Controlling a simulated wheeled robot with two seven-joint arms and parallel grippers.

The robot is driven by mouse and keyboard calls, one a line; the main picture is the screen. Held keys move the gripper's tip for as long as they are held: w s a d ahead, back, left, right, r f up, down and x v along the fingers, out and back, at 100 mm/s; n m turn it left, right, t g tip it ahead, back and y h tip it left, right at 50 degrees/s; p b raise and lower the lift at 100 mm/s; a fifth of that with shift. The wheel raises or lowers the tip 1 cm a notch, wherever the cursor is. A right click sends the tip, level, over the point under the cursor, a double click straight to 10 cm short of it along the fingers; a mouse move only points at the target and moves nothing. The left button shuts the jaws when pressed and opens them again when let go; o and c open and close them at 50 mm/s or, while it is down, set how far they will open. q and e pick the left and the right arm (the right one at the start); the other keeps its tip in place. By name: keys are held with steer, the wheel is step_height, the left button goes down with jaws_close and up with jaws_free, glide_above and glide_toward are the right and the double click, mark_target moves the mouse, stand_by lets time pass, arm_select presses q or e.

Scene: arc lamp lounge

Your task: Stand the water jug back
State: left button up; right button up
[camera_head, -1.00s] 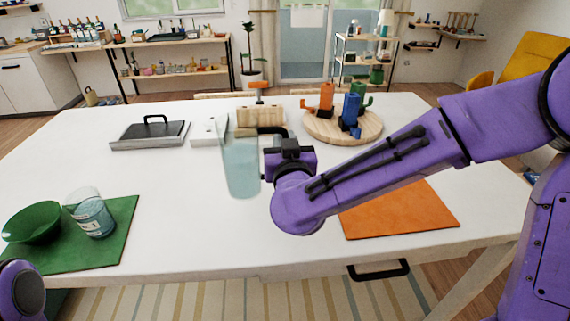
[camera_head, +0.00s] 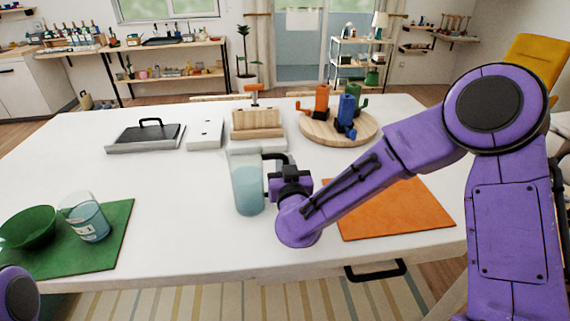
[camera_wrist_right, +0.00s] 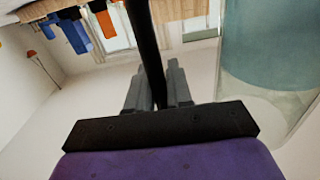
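The clear water jug (camera_head: 247,190) with pale blue water and a black handle (camera_head: 275,157) stands about upright over the middle of the white table, left of my right gripper (camera_head: 288,172). I cannot tell for sure whether its base touches the table. In the right wrist view the black handle (camera_wrist_right: 148,50) runs between the grey fingers (camera_wrist_right: 158,88), which are closed around it; the jug's clear body (camera_wrist_right: 270,60) is at right. Only a purple part of my left arm shows at the bottom left; its gripper is out of view.
A green mat (camera_head: 112,245) at left holds a green bowl (camera_head: 28,228) and a glass of water (camera_head: 88,220). An orange mat (camera_head: 400,212) lies at right. Behind are a grey lidded tray (camera_head: 143,137), a white block (camera_head: 205,134), a wooden holder (camera_head: 257,124) and a round wooden board (camera_head: 318,128).

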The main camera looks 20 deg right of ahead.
steer(key=o, duration=0.4)
steer(key=shift+r, duration=0.25)
steer(key=p+v, duration=0.8)
steer(key=v, duration=0.4)
steer(key=shift+p, duration=0.3)
steer(key=shift+f, duration=0.15)
